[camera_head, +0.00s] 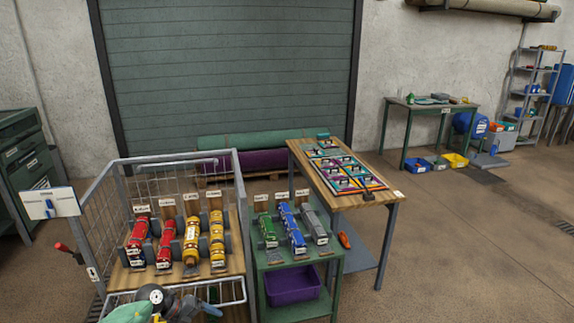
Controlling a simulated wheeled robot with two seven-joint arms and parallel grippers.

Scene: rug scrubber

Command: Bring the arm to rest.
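A cluster of round grey and black parts (157,296) with green and yellow pieces shows at the bottom left edge, in front of the wire cart (236,190). Red bottles (138,236) and yellow bottles (217,235) lie in labelled rows in the cart. Green, blue and grey bottles (292,228) lie on the green stand (262,297) beside it.
A wooden table (372,201) with a colourful patterned rug (345,172) stands behind the green stand. A purple bin (292,285) sits on the stand's lower shelf. Rolled rugs (255,142) lie by the shutter.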

